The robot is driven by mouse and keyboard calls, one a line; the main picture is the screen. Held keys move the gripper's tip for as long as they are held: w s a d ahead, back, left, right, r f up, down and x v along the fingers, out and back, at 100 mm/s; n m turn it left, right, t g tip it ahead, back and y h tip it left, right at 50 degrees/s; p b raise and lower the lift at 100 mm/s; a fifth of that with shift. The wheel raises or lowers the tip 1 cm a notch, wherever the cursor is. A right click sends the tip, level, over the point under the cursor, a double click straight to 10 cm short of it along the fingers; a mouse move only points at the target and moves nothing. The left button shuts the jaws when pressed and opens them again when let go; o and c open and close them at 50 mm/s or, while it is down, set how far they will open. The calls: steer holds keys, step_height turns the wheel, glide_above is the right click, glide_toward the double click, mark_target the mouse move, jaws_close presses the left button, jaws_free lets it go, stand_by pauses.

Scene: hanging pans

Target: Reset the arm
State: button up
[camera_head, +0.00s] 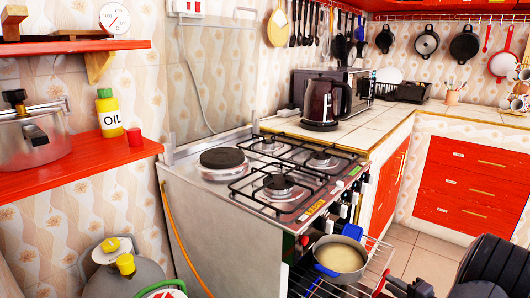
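A black part of my arm (492,266) shows at the lower right corner, in front of the floor and red drawers. A smaller dark piece, perhaps my gripper (410,288), shows at the bottom edge just left of it. Its fingers cannot be made out, so I cannot tell whether it is open or shut, or whether it holds anything.
The gas stove (285,178) stands mid-view, with its oven front open. A kettle (325,104) and microwave (355,82) are on the counter behind. Pans hang along the back wall. Red drawers (470,180) stand at right. A red shelf with an oil bottle (108,113) is at left.

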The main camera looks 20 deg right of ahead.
mark_target(375, 284)
steer(key=shift+x, duration=1.65)
steer(key=shift+s+a+r, duration=0.1)
steer(key=p+v, duration=0.2)
steer(key=v, duration=0.9)
steer(key=x, duration=0.8)
steer(key=b+x, duration=0.1)
steer(key=x, duration=0.3)
steer(key=shift+w+a+r, duration=0.25)
steer(key=shift+a, duration=0.2)
steer(key=shift+w+a+f, duration=0.1)
steer(key=shift+w+a, duration=0.1)
steer(key=shift+w, duration=0.2)
